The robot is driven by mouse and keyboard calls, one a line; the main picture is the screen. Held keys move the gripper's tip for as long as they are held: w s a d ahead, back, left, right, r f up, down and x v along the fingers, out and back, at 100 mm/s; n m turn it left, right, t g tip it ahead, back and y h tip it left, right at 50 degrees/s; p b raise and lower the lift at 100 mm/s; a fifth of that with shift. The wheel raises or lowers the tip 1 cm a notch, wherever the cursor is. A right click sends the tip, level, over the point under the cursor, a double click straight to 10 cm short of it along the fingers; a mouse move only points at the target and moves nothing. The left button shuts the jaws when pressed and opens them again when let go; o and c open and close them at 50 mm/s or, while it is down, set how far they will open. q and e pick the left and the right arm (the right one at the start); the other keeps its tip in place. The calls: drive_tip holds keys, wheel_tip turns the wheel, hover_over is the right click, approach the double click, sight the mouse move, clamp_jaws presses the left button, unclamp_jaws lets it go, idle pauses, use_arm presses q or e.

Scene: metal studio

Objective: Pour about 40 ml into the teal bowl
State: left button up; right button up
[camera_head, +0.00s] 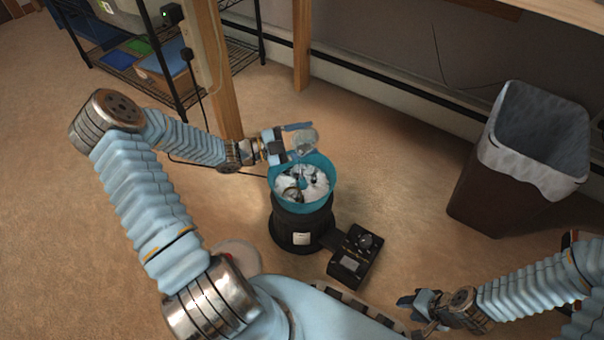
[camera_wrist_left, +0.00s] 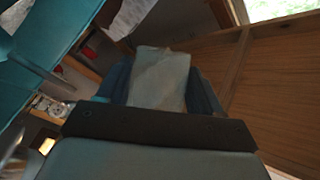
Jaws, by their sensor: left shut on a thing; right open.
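The teal bowl (camera_head: 331,190) sits on top of a round black base (camera_head: 290,228). Whitish material and a few shiny metallic pieces lie in it. My left gripper (camera_head: 296,143) is above the bowl's far rim, shut on a small clear cup (camera_head: 306,140). The cup's tilt and contents are too small to tell. In the left wrist view a pale translucent surface (camera_wrist_left: 160,80) shows between the fingers, and a teal surface (camera_wrist_left: 35,50) fills the upper left. My right gripper (camera_head: 422,304) is open and empty, low at the right, away from the bowl.
A black control box (camera_head: 356,255) stands on the floor right of the base. A lined bin (camera_head: 500,185) stands further right. A wooden post (camera_head: 217,80) and wire shelving (camera_head: 150,60) are behind my left arm. Carpet between base and bin is clear.

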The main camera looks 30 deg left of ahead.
use_arm(q)
drive_tip(key=shift+w+a+r, duration=0.1)
drive_tip(key=shift+w+a, duration=0.25)
drive_tip(key=shift+w, duration=0.15)
drive_tip(key=shift+w+m, duration=0.4)
drive_tip(key=shift+w+r+m+h+b, duration=0.2)
drive_tip(key=shift+m+h+b, duration=0.1)
drive_tip(key=shift+h+b, duration=0.15)
drive_tip(key=shift+d+r+m+t, duration=0.1)
drive_tip(key=shift+r+m+t, duration=0.2)
drive_tip(key=shift+m, duration=0.2)
idle(0.5)
